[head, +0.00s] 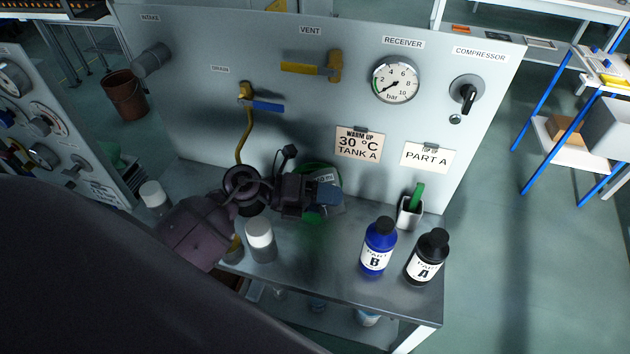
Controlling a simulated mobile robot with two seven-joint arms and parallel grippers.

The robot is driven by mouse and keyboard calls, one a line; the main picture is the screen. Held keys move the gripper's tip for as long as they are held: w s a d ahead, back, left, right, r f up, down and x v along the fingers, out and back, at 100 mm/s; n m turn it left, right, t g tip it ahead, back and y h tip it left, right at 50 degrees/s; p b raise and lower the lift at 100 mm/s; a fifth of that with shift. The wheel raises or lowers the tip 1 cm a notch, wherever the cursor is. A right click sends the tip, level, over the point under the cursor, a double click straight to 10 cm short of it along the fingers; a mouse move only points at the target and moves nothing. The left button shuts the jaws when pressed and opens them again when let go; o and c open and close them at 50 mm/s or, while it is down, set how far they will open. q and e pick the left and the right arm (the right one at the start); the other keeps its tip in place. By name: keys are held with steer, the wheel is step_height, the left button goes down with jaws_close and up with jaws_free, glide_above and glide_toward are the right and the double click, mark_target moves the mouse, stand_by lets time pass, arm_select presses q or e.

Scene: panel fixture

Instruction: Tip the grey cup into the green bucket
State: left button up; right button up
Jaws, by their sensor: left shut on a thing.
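My left gripper (310,196) reaches in from the left and is shut over the green bucket (314,167). It holds what appears to be the grey cup; a small grey patch (326,177) with "ml" lettering shows just beyond the jaws. The jaws hide most of the cup, so I cannot tell its tilt or whether anything leaves it. The bucket stands on the bench against the panel; my gripper covers much of it, and its inside is hidden. My right gripper is not in view.
A blue bottle B (377,250) and black bottle A (427,257) stand right on the bench (330,278). A holder (410,212) with a green handle is behind them. White-topped grey containers (261,243) (154,197) stand near my arm. The panel (290,110) rises behind.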

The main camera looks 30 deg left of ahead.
arm_select(q)
steer(key=shift+r, duration=0.15)
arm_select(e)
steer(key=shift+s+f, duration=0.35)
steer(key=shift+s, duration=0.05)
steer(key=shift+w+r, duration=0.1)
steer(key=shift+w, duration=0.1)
arm_select(q)
steer(key=shift+r+n, duration=0.15)
steer(key=shift+n, duration=0.15)
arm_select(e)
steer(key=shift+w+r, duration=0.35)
arm_select(q)
steer(key=shift+h, duration=0.3)
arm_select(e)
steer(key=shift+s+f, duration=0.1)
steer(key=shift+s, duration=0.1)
arm_select(q)
steer(key=shift+a+r, duration=0.1)
steer(key=shift+r, duration=0.05)
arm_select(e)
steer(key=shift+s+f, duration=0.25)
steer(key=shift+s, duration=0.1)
arm_select(q)
steer(key=shift+w+a+n, duration=0.1)
steer(key=shift+n, duration=0.2)
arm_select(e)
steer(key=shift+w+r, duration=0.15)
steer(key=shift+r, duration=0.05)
